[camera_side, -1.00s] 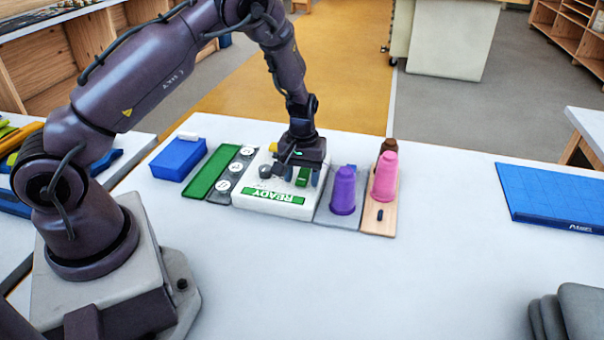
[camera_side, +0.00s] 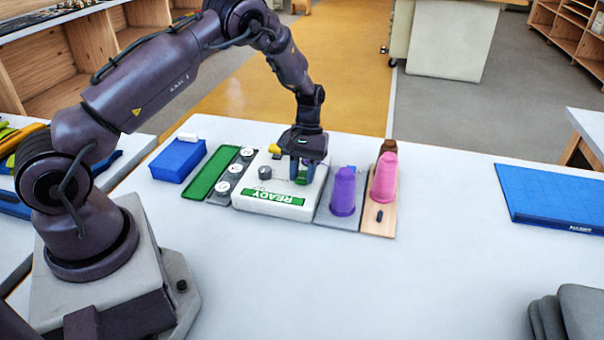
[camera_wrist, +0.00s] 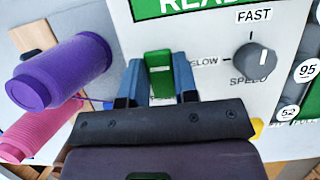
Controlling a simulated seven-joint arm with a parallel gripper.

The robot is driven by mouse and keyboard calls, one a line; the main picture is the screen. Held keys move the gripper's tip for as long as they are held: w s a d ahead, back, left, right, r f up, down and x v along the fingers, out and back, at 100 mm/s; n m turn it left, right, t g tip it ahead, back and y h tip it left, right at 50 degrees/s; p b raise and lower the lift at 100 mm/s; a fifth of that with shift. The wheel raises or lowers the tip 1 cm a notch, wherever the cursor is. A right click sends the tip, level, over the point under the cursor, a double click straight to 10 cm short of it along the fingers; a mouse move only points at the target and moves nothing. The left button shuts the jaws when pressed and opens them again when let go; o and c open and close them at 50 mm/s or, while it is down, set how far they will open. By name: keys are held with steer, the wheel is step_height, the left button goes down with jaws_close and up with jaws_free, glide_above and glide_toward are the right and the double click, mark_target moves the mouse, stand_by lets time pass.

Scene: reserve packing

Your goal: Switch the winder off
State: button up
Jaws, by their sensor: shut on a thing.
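The winder is a white box (camera_side: 245,196) with a green READY label (camera_side: 273,197) on its front. Its green switch (camera_wrist: 158,62) stands up from the top face beside the speed knob (camera_wrist: 253,61); lettering beside the switch is mostly hidden. My gripper (camera_side: 301,180) is at the right part of the winder's top, pointing down. In the wrist view, the blue-grey fingers of my gripper (camera_wrist: 160,85) are shut on the green switch, one on each side. The switch's lower part is hidden by the gripper.
A purple spool (camera_side: 343,192) stands close right of the winder, with a pink spool (camera_side: 384,178) on a wooden board beyond. Round numbered weights (camera_side: 222,188), a green tray (camera_side: 209,172) and a blue box (camera_side: 178,160) lie left. The front table (camera_side: 330,285) is clear.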

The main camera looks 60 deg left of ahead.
steer(key=shift+w+a+g+h, duration=0.1)
steer(key=shift+w+g+h, duration=0.05)
steer(key=shift+g+h, duration=0.25)
steer(key=o, duration=0.9)
steer(key=v, duration=1.3)
